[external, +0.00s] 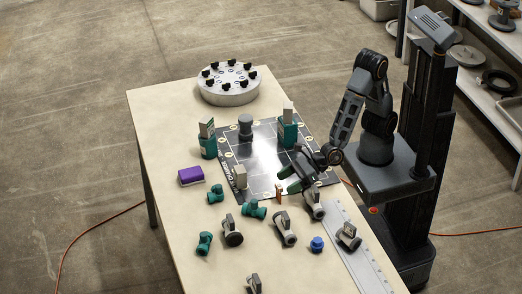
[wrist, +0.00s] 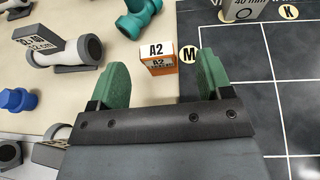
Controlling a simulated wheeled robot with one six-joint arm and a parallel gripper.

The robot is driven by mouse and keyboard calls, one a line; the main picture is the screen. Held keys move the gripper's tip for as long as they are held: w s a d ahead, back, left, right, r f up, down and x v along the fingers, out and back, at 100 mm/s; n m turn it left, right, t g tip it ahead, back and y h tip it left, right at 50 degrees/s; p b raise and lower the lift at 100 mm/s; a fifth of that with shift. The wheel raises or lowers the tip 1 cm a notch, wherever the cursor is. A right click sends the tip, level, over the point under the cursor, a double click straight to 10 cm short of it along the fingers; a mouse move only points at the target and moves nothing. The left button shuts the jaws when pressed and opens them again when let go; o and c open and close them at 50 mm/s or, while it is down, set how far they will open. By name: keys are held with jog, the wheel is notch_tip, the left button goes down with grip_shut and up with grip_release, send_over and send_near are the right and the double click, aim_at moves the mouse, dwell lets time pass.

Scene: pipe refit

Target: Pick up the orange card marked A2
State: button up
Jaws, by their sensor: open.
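The orange card marked A2 (wrist: 158,60) stands on the table just in front of my gripper in the wrist view. Its white face reads A2, with an orange lower part and side. In the external view the card (external: 278,192) is a small orange upright piece at the front edge of the dark board. My gripper (wrist: 163,80) is open, with one green finger on each side of the card's line. The card is beyond the fingertips or level with them; I cannot tell which. In the external view my gripper (external: 287,180) hovers close by the card.
The dark gridded board (external: 228,167) carries several upright fittings. A grey pipe piece (wrist: 68,50), a teal fitting (wrist: 139,18) and a blue cap (wrist: 17,100) lie near the card. A purple block (external: 191,175) and a round grey stand (external: 228,92) are farther off.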

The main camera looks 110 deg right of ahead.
aim_at(281, 186)
jog(key=shift+x, duration=2.85)
jog(key=shift+a, duration=0.15)
jog(key=shift+c, duration=0.4)
jog(key=c, duration=0.9)
